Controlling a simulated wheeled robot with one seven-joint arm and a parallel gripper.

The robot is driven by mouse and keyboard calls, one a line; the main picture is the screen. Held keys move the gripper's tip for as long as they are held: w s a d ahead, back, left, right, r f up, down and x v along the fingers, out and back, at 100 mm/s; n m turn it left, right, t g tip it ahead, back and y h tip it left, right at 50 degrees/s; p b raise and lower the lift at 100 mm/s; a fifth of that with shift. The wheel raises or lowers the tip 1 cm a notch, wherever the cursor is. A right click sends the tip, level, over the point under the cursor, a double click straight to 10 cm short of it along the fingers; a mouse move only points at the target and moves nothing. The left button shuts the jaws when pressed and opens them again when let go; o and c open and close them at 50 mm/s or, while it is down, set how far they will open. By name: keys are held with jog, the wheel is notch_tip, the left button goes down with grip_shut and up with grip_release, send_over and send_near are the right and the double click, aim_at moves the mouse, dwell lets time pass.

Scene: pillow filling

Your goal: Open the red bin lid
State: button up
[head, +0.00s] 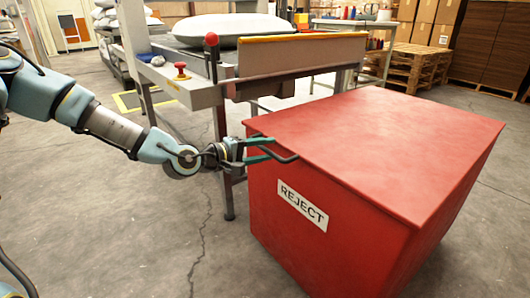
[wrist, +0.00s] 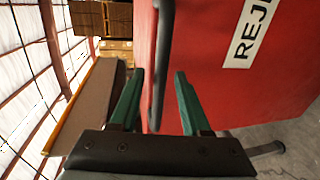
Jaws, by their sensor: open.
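The red bin (head: 330,210) stands at the right in the head view, with a white REJECT label on its front. Its flat red lid (head: 390,140) lies closed on top. A dark bar handle (head: 287,158) is at the lid's front left edge; it also shows in the wrist view (wrist: 160,60). My gripper (head: 268,149) is at this handle, with its green fingers apart. In the wrist view the handle runs between the two fingers of my gripper (wrist: 160,74), nearer the left one. I cannot tell whether either finger touches it.
A conveyor table (head: 190,92) with a white pillow (head: 232,28) and a red knob stands behind and left of the bin. Pallets with boxes (head: 410,62) are at the back. The floor in front and left of the bin is clear.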

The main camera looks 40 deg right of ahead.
jog(key=shift+d, duration=0.1)
jog(key=shift+c, duration=0.4)
grip_shut()
dwell(1.0)
